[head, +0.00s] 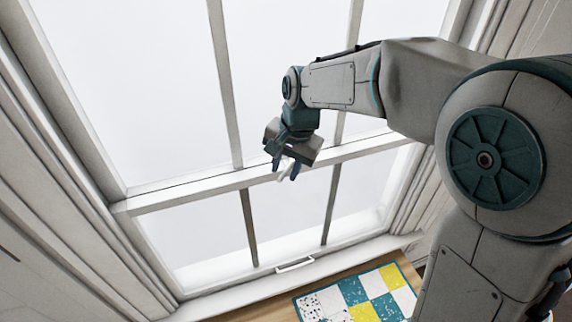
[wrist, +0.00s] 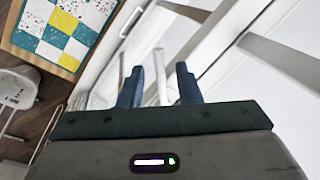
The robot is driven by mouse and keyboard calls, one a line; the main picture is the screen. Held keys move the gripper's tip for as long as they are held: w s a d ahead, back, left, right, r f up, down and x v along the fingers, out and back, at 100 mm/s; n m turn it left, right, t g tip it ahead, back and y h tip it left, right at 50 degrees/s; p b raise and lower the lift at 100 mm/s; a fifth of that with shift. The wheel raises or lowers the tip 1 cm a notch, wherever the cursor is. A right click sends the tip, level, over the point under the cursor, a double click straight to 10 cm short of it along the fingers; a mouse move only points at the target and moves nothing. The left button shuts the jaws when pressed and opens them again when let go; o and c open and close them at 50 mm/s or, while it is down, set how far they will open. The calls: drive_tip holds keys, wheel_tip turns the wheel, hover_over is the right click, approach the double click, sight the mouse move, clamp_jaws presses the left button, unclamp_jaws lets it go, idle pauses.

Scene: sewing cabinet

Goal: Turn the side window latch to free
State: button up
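The window latch is a small white lever (head: 284,172) on the white middle rail (head: 222,184) of the window. In the wrist view the lever (wrist: 160,76) stands between my two blue fingers. My gripper (head: 285,168) is at the rail, with its fingers apart on either side of the lever. In the wrist view the gripper (wrist: 160,84) is open, with a gap showing between the lever and each finger. The latch's base is partly hidden by the fingers, and I cannot tell its exact setting.
A white handle (head: 295,264) sits on the lower sash. A wooden surface with a teal, yellow and white patchwork (head: 358,297) lies below the window. A white stool or chair (wrist: 17,90) shows at the left of the wrist view. White trim frames the window.

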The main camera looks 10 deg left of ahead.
drive_tip(key=shift+c, duration=0.3)
clamp_jaws()
